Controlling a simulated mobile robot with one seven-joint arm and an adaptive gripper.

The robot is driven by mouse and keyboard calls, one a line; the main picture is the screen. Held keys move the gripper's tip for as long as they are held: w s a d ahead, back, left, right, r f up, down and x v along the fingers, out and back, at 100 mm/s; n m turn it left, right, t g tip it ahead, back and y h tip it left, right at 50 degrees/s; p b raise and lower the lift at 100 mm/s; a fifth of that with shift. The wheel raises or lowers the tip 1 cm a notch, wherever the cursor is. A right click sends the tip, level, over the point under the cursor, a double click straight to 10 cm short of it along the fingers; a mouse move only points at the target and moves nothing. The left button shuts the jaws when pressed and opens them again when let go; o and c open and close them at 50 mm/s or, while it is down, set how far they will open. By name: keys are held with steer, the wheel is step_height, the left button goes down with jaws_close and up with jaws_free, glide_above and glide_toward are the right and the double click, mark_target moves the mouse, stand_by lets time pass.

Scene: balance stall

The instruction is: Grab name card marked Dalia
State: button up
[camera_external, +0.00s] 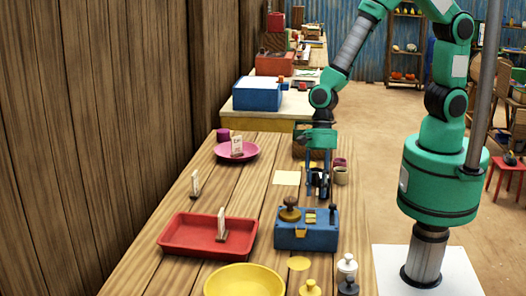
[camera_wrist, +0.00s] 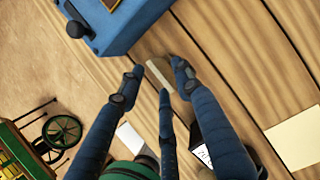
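My gripper (camera_external: 318,190) points down over the table behind the blue box. In the wrist view its fingers (camera_wrist: 158,78) are spread, with a small pale card-like piece on a brown base (camera_wrist: 158,72) between the tips. I see a gap beside it and cannot tell if any finger touches it. A white card with dark writing (camera_wrist: 203,155) is partly hidden by the right finger. Other upright cards stand on the pink plate (camera_external: 237,146), on the bare table (camera_external: 195,184) and in the red tray (camera_external: 222,224). I cannot read any name.
The blue box (camera_external: 306,236) with knobs stands just in front of my gripper; its corner shows in the wrist view (camera_wrist: 100,25). A red tray (camera_external: 180,245), yellow bowl (camera_external: 244,281), pink plate (camera_external: 225,152), small cups (camera_external: 341,176) and a paper sheet (camera_external: 286,178) are around.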

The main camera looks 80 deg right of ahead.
steer(key=shift+x, duration=1.15)
jaws_close()
